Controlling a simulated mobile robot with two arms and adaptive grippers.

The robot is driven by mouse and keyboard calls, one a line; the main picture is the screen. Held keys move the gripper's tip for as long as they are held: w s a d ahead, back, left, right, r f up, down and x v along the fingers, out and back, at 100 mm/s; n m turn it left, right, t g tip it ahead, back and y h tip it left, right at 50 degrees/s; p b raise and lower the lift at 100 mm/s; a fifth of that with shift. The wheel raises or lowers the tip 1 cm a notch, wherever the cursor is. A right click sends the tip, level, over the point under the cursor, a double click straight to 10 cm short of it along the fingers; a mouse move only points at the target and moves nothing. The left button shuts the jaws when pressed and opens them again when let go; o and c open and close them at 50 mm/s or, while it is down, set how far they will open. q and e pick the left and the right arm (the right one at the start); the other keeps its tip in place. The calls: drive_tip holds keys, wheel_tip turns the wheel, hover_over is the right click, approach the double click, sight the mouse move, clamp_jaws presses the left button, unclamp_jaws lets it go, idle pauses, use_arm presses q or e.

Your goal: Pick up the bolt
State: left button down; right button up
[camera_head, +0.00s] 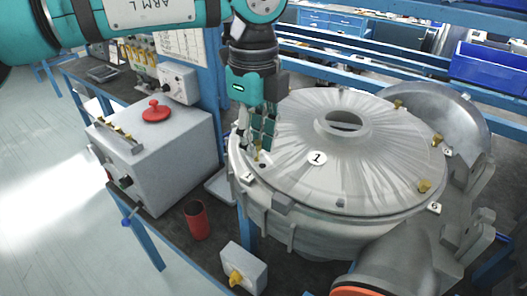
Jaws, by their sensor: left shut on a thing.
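My left gripper (257,146) points down at the left rim of the grey blower cover (300,155). It is shut on a small brass bolt (258,157), which shows only in part at the fingertips. The bolt is at the cover's rim, close to a small white tag. I cannot tell whether it still touches its hole. Other brass bolts stand on the rim, one at the right front (425,186) and one at the back (398,104). My right gripper is not in view.
A grey box with a red knob (156,111) stands left of the blower. A red cup (197,220) and a small switch box (243,268) stand in front on the dark bench. A pipe with an orange rim (357,290) is at the bottom right. Blue bins (488,63) are behind.

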use_arm(q)
drive_tip(key=s+a+r+b, duration=0.1)
drive_tip(key=s+a+b, duration=0.4)
drive_tip(key=s+a, duration=0.5)
drive_tip(key=shift+a+r, duration=0.15)
drive_tip(key=shift+a, duration=0.15)
idle(0.4)
